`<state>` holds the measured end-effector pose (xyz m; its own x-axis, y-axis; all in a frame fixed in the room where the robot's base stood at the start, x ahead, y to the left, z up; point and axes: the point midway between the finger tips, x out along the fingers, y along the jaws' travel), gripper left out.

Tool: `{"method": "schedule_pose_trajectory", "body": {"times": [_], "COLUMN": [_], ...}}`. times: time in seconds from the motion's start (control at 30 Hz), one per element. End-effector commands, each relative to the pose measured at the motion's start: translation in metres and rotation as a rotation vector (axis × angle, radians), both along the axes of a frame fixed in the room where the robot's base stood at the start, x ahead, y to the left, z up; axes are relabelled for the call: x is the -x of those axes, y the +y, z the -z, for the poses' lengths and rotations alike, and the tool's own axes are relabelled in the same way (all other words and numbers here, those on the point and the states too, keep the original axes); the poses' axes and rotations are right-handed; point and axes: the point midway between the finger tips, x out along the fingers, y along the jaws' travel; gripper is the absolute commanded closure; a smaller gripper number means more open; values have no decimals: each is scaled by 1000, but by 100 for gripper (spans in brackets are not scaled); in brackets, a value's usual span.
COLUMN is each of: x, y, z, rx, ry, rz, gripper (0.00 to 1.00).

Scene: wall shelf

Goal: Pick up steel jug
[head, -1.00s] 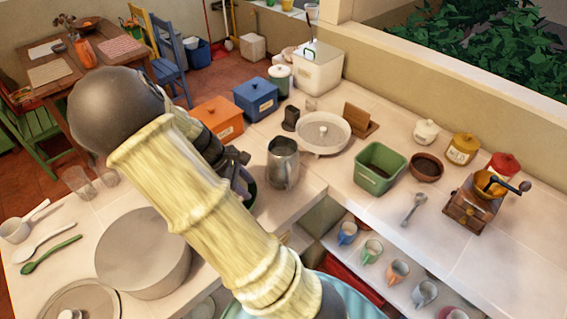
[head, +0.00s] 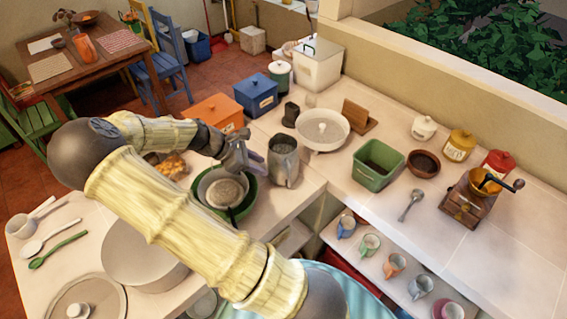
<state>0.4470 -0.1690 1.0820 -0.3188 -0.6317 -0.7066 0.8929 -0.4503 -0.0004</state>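The steel jug (head: 284,163) stands upright on the counter near its inner corner, right of the green bowl. My gripper (head: 257,161) is at the jug's left side, with its fingers pointing right toward it. The fingertips are very close to the jug's left edge; I cannot tell whether they touch it. The finger gap is too small and dark to see whether it is open or shut. The jug's left side is partly hidden by the fingers.
A green bowl (head: 246,205) with smaller bowls in it sits under my wrist. Behind the jug are a dark cup (head: 290,115), a white round dish (head: 322,131) and an orange box (head: 219,112). A green bin (head: 378,166) stands to the right. Counter between jug and bin is clear.

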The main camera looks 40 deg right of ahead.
Motion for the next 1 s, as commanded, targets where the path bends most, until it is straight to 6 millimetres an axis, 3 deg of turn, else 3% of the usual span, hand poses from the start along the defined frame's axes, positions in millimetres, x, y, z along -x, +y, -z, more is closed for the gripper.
{"method": "schedule_pose_trajectory", "body": {"times": [0.43,1.0], "x": [25,31], "y": [-48,-59], "z": [51,62], "rx": [1,1], "ry": [3,1], "rz": [2,4], "gripper": [63,63]}}
